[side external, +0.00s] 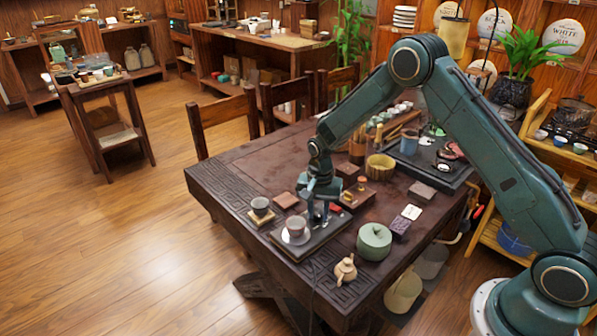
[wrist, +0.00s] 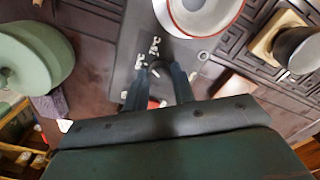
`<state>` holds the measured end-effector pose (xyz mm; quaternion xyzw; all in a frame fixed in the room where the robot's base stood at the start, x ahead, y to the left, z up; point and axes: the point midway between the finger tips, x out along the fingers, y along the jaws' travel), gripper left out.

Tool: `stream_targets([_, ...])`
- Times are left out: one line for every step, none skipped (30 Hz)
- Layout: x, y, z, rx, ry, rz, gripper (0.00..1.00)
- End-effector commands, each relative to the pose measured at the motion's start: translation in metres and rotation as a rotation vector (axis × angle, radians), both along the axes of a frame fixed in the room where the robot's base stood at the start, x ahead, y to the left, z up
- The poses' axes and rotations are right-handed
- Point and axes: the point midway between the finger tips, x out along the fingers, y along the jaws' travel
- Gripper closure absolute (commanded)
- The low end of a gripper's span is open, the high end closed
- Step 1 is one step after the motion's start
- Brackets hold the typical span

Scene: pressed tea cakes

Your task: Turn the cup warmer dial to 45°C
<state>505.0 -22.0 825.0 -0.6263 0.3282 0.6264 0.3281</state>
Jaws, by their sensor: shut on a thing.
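The cup warmer is a flat dark plate (side external: 322,238) on the table; in the wrist view its dark top (wrist: 133,35) bears small white marks. A grey cup (side external: 297,224) on a white saucer (side external: 290,240) stands on it; the saucer (wrist: 178,28) also shows at the top of the wrist view. My gripper (side external: 318,218) points down at the back part of the warmer. In the wrist view its fingers (wrist: 157,74) are closed around the small dark dial, which they mostly hide.
A green round box (side external: 374,243) and a beige teapot (side external: 345,269) stand right of and in front of the warmer. A second cup (side external: 260,206) on a wooden coaster stands to the left. A wooden box (side external: 359,195) and a brown tile (side external: 286,200) lie behind.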

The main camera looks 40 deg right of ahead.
Motion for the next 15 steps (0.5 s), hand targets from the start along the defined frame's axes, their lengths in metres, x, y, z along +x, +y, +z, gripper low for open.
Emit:
stream_targets([0.0001, 0.0001, 0.0005, 0.001, -0.001, 0.045, 0.97])
stream_targets([0.0001, 0.0001, 0.0005, 0.001, -0.001, 0.074, 0.97])
stream_targets([0.0, 0.0, 0.0005, 0.001, -0.001, 0.111, 0.97])
stream_targets([0.0, 0.0, 0.0005, 0.001, -0.001, 0.14, 0.97])
stream_targets([0.0, 0.0, 0.0005, 0.001, -0.001, 0.169, 0.97])
stream_targets([0.0, 0.0, 0.0005, 0.001, -0.001, 0.206, 0.97])
stream_targets([-0.0001, -0.0001, 0.0005, 0.001, -0.001, 0.235, 0.97])
stream_targets([-0.0001, -0.0001, 0.0005, 0.001, -0.001, 0.263, 0.97])
stream_targets([0.0, -0.0001, 0.0005, 0.001, -0.001, 0.301, 0.97])
stream_targets([0.0, -0.0001, 0.0005, 0.001, -0.001, 0.33, 0.97])
stream_targets([-0.0001, -0.0002, 0.0006, 0.001, -0.001, 0.358, 0.97])
stream_targets([-0.0001, -0.0002, 0.0006, 0.001, -0.001, 0.396, 0.97])
stream_targets([-0.0001, -0.0002, 0.0005, 0.001, -0.001, 0.425, 0.97])
stream_targets([-0.0001, -0.0002, 0.0006, 0.001, -0.001, 0.453, 0.97])
stream_targets([-0.0002, -0.0003, 0.0006, 0.001, -0.001, 0.491, 0.97])
